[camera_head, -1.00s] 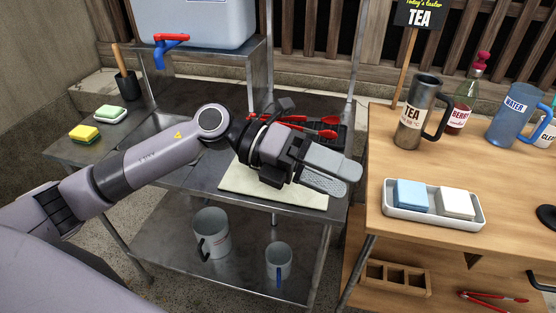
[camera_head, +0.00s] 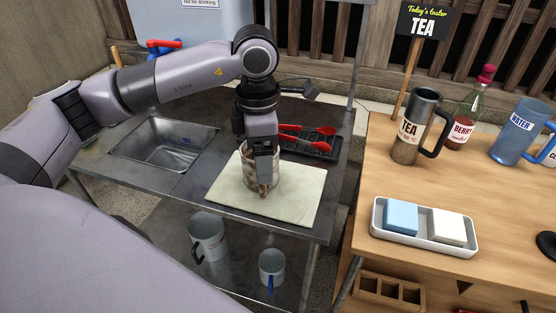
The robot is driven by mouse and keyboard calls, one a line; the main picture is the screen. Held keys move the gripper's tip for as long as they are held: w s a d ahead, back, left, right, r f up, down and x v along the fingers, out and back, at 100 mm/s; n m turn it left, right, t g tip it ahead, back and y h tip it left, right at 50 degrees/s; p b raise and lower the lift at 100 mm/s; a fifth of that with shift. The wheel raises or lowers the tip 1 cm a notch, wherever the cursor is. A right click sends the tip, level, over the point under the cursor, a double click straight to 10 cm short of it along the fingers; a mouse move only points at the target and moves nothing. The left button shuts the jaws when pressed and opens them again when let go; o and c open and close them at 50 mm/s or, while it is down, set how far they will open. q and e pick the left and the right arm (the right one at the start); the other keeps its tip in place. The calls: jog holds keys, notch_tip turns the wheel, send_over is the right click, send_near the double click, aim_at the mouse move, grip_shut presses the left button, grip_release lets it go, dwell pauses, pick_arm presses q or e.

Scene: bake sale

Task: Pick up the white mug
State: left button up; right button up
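A whitish mug with brown stains (camera_head: 248,173) stands upright on a pale mat (camera_head: 300,195) on the metal sink table. My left gripper (camera_head: 264,165) points down at this mug, with a finger in front of its near side. The gripper hides much of the mug, and I cannot tell whether the fingers are closed on it. Two more whitish mugs stand on the lower shelf: one with a dark handle (camera_head: 207,238) and a smaller one with a blue handle (camera_head: 272,267). My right gripper is not in view.
A black rack with red-handled tools (camera_head: 318,146) stands right behind the mat. The sink (camera_head: 165,145) is to the left. On the wooden table at right are a tea tumbler (camera_head: 410,138), a berry bottle (camera_head: 461,128), a blue water jug (camera_head: 518,135) and a sponge tray (camera_head: 424,243).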

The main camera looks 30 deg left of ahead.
pick_arm(q)
jog(key=shift+s+d+f, duration=0.1)
jog(key=shift+d+f, duration=0.05)
jog(key=shift+f, duration=0.1)
jog(key=f, duration=0.3)
jog(key=f+p, duration=0.1)
jog(key=f, duration=0.2)
jog(key=shift+s+a+f, duration=0.1)
jog(key=shift+a+f, duration=0.1)
jog(key=shift+f, duration=0.2)
jog(key=c, duration=1.4)
jog(key=shift+o, duration=0.2)
jog(key=shift+r, duration=0.15)
